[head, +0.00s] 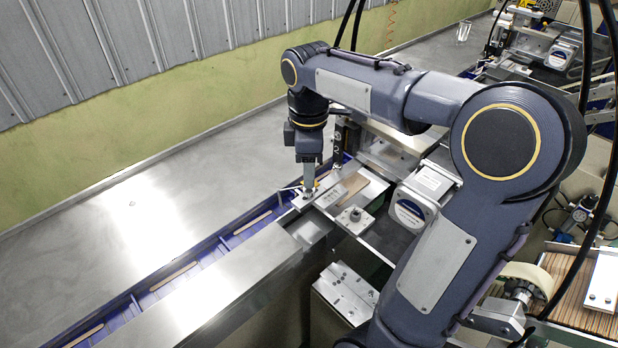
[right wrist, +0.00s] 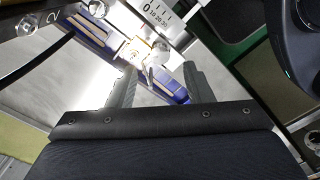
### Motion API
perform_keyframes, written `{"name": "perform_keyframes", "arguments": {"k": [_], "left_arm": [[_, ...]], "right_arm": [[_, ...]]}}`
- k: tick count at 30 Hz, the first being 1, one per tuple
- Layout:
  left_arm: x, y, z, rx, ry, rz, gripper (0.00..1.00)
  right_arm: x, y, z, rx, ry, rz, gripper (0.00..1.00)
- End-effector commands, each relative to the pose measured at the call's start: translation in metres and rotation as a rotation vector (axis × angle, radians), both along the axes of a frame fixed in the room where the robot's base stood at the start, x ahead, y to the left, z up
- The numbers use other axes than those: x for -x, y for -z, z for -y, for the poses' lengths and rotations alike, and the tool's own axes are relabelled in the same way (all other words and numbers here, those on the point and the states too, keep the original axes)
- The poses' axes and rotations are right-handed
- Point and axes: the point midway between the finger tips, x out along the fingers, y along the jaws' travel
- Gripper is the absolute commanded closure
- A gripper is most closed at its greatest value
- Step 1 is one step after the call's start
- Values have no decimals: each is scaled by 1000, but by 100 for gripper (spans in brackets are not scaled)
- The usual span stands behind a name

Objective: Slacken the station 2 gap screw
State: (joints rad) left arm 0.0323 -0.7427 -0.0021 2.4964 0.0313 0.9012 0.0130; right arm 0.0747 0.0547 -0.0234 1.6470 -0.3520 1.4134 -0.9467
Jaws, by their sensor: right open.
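My right gripper (head: 309,187) points down over the metal fixture at the blue rail, in the middle of the head view. In the right wrist view its two fingers (right wrist: 158,88) are apart. A bright, brass-tinted screw-like part (right wrist: 134,50) shows just beyond the fingertips; glare blurs its shape, and I cannot tell whether the fingers touch it. A scale plate (right wrist: 160,14) with numbers from 0 lies beside it. My left gripper is not in view.
The blue rail (head: 208,262) with wooden sticks runs to the lower left beside a shiny metal cover (head: 215,300). A bolted block (head: 355,219) and a boxed motor (head: 410,212) stand close to the right of my gripper. The grey tabletop (head: 120,220) at left is clear.

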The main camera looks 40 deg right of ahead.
Motion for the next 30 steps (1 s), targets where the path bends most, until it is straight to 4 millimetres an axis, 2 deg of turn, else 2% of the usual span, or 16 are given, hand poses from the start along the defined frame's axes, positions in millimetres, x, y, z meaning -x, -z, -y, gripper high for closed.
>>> {"name": "perform_keyframes", "arguments": {"k": [3, 8, 25, 28, 30], "left_arm": [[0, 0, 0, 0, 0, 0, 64], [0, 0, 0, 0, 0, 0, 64], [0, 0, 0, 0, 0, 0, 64], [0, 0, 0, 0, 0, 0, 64], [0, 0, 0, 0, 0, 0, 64]], "right_arm": [[-1, -18, 0, 0, 0, 4, 54], [0, -30, 0, 0, -1, 1, 54], [1, -30, 0, -2, 3, 1, 54], [11, -30, -6, -22, 48, 27, 54], [26, -27, -16, -56, 126, 69, 54]]}}
